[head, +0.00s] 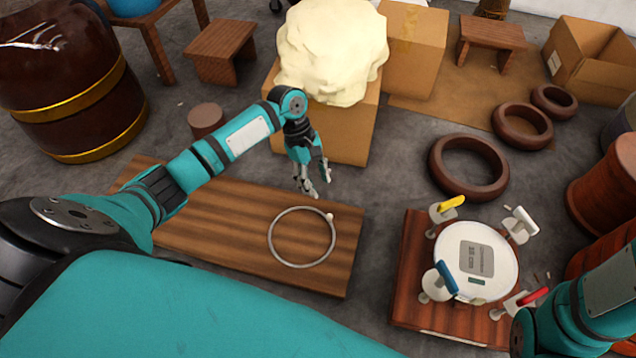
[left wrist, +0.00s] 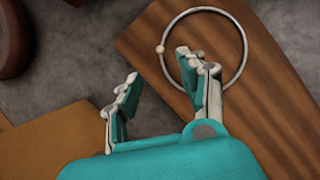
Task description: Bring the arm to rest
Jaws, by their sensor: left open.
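My left gripper (head: 318,182) is open and empty. In the head view it hangs above the far edge of a wooden board, just behind a grey metal ring (head: 270,236) that lies on the board. In the left wrist view the two fingers of the left gripper (left wrist: 158,88) are spread apart, and one finger overlaps the ring (left wrist: 244,48) in the picture. Part of my right arm shows at the lower right of the head view; its gripper is not seen.
The wooden board (head: 200,232) lies on the grey floor. A round white drum top (head: 475,245) with coloured clamps sits on a wooden base at right. A cardboard box (head: 345,130) with a cream lump (head: 332,50) stands behind the gripper. Brown rings (head: 468,190) lie at right.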

